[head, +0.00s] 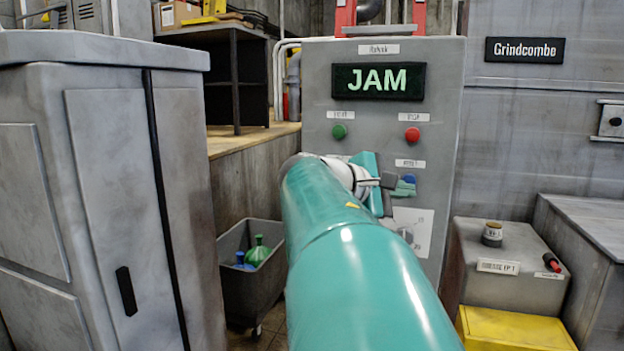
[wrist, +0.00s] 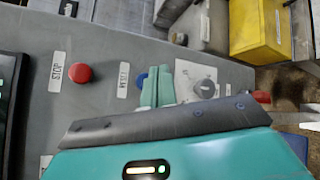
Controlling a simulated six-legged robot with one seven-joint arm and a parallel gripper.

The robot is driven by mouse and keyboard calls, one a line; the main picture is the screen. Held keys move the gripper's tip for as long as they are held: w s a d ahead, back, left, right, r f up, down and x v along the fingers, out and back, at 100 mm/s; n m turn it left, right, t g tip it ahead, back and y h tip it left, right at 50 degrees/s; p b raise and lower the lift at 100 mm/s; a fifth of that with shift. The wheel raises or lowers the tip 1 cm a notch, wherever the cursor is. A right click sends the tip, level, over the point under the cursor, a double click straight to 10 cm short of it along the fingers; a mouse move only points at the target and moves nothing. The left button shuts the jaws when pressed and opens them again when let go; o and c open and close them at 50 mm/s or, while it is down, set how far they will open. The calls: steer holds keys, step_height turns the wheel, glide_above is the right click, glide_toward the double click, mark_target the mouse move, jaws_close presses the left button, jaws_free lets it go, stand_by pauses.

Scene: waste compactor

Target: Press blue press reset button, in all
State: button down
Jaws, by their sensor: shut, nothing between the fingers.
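The blue reset button (head: 409,178) is at the right of the grey control panel (head: 315,70), below the red stop button (head: 412,134). In the wrist view the blue button (wrist: 141,80) shows beside my finger tips, partly hidden by them. My gripper (head: 404,188) is shut and empty, with its fingers close in front of the panel at the blue button. In the wrist view the two fingers (wrist: 159,72) lie together. I cannot tell whether they touch the button. The panel display (head: 379,81) reads JAM in green letters.
A green button (head: 339,132) is at the panel's left. A dial on a white plate (wrist: 206,89) lies beyond the fingers in the wrist view. A grey cabinet (head: 105,170) stands left, a bin with bottles (head: 235,290) below. Grey boxes and a yellow box (head: 515,330) stand right.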

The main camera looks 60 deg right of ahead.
steer(key=shift+s+a, duration=0.2)
steer(key=shift+a, duration=0.95)
